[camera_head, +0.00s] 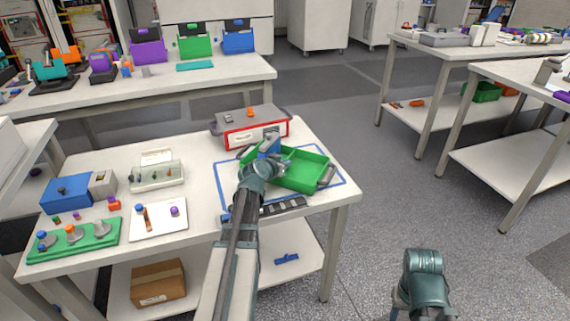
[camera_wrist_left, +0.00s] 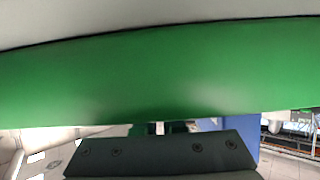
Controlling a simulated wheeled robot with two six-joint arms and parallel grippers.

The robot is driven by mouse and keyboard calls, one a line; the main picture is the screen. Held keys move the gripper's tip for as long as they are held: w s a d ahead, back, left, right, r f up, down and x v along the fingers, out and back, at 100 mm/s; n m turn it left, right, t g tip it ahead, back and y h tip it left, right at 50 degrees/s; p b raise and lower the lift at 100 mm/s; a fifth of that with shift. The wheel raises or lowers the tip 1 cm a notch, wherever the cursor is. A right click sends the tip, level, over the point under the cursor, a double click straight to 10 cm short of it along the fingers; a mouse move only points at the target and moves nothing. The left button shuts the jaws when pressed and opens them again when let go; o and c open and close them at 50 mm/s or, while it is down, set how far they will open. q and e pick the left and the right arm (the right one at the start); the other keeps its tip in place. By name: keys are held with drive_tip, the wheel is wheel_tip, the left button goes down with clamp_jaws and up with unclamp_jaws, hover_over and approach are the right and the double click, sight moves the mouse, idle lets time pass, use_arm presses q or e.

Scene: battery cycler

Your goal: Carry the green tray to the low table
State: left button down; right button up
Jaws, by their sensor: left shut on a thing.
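The green tray (camera_head: 310,172) is a shallow open box with grey handles at its ends, over the blue-outlined area of the near white table. It looks empty where I can see inside. My left gripper (camera_head: 268,150) is at the tray's left end and is shut on it. In the left wrist view the green tray wall (camera_wrist_left: 150,75) fills most of the picture, right in front of the dark gripper body. The fingertips are hidden. I cannot tell whether the tray touches the table. My right arm shows at the lower right, without visible fingers. I cannot tell which table is the low one.
A grey and red box (camera_head: 255,133) stands just behind the tray. A dark strip (camera_head: 285,207) lies in front. A white mat (camera_head: 158,218) and green rack (camera_head: 75,242) are at left. White tables (camera_head: 455,48) stand at the right, across clear grey floor (camera_head: 390,190).

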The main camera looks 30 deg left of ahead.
use_arm(q)
drive_tip(key=c, duration=1.4)
unclamp_jaws()
drive_tip(key=o, duration=0.4)
drive_tip(key=shift+r, duration=0.2)
drive_tip(key=p+v, duration=0.4)
drive_tip(key=v, duration=0.6)
drive_tip(key=shift+s+r+p, duration=0.15)
drive_tip(key=shift+s+p, duration=0.1)
drive_tip(key=shift+p, duration=0.15)
drive_tip(key=shift+s+d+r, duration=0.1)
drive_tip(key=shift+s+r, duration=0.15)
drive_tip(key=shift+s, duration=0.45)
